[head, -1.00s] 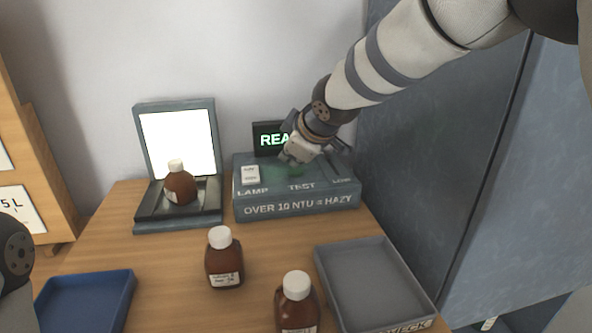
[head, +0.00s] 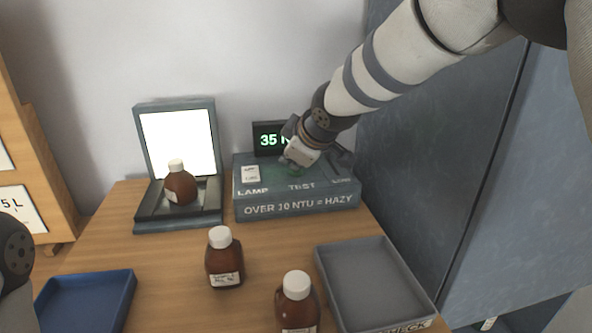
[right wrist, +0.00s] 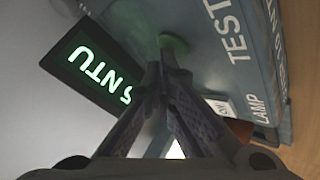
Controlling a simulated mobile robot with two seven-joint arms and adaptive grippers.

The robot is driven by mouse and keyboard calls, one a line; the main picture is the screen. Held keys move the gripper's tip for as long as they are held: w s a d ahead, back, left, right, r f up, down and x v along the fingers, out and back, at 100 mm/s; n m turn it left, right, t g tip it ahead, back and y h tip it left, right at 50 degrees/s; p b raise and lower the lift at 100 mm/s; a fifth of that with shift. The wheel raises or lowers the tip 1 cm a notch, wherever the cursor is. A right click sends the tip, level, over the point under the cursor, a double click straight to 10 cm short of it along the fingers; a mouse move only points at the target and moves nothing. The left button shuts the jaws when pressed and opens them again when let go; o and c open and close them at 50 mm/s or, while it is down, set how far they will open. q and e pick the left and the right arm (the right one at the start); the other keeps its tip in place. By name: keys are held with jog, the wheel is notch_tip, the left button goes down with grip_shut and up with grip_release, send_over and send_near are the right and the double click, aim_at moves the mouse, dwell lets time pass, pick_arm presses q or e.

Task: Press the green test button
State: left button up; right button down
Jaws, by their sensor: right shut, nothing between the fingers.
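The green test button (head: 295,171) is on top of the grey-green control box (head: 300,207), above the word TEST. In the right wrist view the button (right wrist: 174,43) shows just beyond my fingertips. My right gripper (head: 291,161) is shut and empty, pointing down at the button and partly covering it. I cannot tell whether the fingertips touch it. The display (head: 268,140) behind the box reads "35 N" in the head view, its right part hidden by my gripper. In the right wrist view the display (right wrist: 97,72) shows "5 NTU".
A brown bottle (head: 180,187) stands before a lit panel (head: 178,140). Brown bottles (head: 224,262) (head: 297,308) stand at the front. A blue tray (head: 85,300) is front left, a grey tray (head: 425,300) front right. A white lamp switch (head: 250,174) is on the box.

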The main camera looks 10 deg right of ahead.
aim_at(293, 173)
jog(key=shift+r, duration=0.8)
jog(key=shift+r, duration=2.55)
